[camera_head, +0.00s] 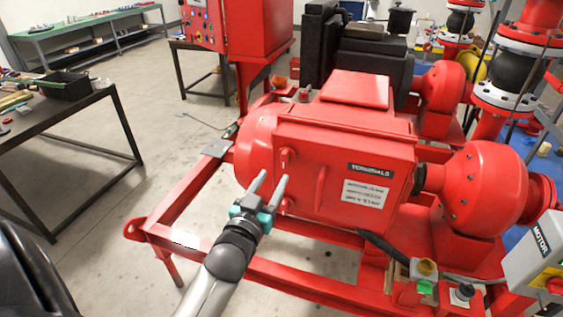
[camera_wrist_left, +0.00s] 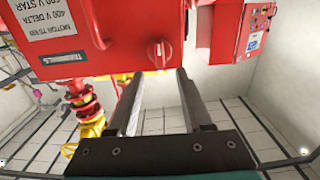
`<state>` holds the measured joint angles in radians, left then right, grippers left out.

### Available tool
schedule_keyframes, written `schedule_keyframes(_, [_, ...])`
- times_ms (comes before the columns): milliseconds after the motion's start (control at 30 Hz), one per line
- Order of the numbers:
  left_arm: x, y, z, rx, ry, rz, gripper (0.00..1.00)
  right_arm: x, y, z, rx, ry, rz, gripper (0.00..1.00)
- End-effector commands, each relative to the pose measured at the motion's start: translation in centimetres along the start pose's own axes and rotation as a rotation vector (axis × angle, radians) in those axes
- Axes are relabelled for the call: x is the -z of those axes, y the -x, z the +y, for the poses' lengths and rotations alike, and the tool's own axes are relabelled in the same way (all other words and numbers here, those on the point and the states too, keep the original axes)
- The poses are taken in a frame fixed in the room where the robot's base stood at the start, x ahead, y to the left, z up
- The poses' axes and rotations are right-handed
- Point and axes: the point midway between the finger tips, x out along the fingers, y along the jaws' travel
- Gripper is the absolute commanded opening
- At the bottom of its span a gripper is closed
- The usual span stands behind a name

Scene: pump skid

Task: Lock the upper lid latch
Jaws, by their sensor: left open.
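The upper lid latch (camera_head: 287,157) is a small red knob at the upper left edge of the red terminal box lid (camera_head: 335,165). It also shows in the left wrist view (camera_wrist_left: 159,52), where the picture is upside down, just beyond the fingertips. Its grip bar looks roughly vertical there. A lower latch (camera_head: 284,205) sits below it, partly behind a finger. My left gripper (camera_head: 273,180) is open and empty, its fingers pointing at the lid's left side; it also shows in the left wrist view (camera_wrist_left: 160,74). The fingers look apart from the upper latch. My right gripper is not in view.
A red handle (camera_head: 321,185) stands out from the lid right of the latches. Red skid rails (camera_head: 190,245) run below my arm. A red control cabinet (camera_head: 240,25) stands behind. A dark table (camera_head: 50,120) with a black bin is left; the floor between is clear.

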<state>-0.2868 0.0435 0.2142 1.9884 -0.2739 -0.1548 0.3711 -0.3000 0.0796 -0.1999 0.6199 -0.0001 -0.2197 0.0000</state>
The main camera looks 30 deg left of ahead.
Motion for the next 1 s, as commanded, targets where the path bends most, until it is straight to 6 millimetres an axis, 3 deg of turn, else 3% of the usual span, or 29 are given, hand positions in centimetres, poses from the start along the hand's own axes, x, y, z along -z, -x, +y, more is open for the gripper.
schedule_keyframes(200, [0.1, -3.6, 0.1, -0.001, 0.001, 0.001, 0.5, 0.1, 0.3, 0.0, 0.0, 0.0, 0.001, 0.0])
schedule_keyframes(433, [0.0, -6.1, 0.0, -0.001, 0.001, 0.0, 0.5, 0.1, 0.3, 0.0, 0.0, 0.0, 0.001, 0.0])
schedule_keyframes(867, [0.0, -7.0, 0.0, -0.001, 0.001, -0.001, 0.5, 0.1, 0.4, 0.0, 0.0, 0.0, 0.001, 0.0])
schedule_keyframes(1000, [0.0, -6.9, 0.0, -0.001, 0.001, -0.001, 0.38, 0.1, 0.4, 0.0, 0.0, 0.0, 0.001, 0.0])
